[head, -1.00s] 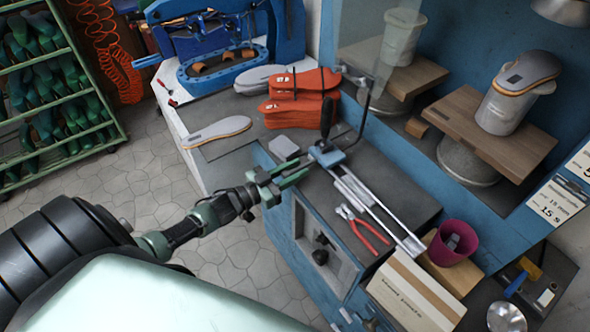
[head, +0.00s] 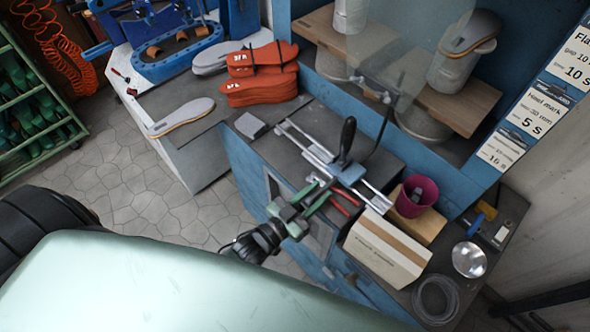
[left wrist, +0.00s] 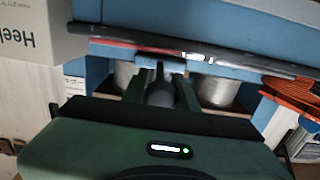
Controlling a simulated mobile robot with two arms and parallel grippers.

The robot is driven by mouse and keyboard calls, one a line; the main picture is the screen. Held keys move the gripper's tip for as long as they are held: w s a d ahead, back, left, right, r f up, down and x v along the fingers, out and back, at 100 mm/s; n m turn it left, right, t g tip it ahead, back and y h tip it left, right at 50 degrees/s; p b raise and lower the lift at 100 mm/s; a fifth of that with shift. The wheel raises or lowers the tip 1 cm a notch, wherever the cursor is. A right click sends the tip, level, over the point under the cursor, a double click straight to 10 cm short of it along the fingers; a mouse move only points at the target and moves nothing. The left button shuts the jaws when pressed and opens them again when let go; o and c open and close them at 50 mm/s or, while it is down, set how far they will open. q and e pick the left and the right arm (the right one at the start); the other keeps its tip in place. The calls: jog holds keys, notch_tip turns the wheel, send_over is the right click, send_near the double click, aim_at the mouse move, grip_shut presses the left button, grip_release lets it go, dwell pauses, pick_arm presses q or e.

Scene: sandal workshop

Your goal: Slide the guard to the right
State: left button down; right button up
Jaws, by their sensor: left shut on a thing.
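The guard is a clear panel (head: 432,65) joined by a dark bent rod to a blue carriage (head: 347,172) on two pale rails. The carriage stands past the middle of the rails, toward their right end. Its upright black handle (head: 348,138) is in plain view. In the left wrist view, the dark handle (left wrist: 161,93) shows between my left fingers. The exact contact is hard to see. My right gripper is not in view.
Red-handled pliers (head: 341,207) lie partly hidden by the rails and my gripper. A cardboard box (head: 385,248) and a magenta cup (head: 416,197) stand right of the rails. Orange sole stacks (head: 262,86) and a grey block (head: 250,126) lie to the left.

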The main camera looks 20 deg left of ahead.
pick_arm(q)
jog(key=d, duration=0.2)
jog(key=s+d, duration=0.2)
jog(key=d, duration=0.1)
jog(key=shift+s+d, duration=0.2)
jog(key=shift+d, duration=0.15)
jog(key=c, duration=1.1)
grip_release()
jog(key=b+v, duration=0.1)
jog(key=v, duration=0.6)
jog(key=shift+s+a+b, duration=0.2)
jog(key=shift+s+b, duration=0.1)
jog(key=shift+b, duration=0.1)
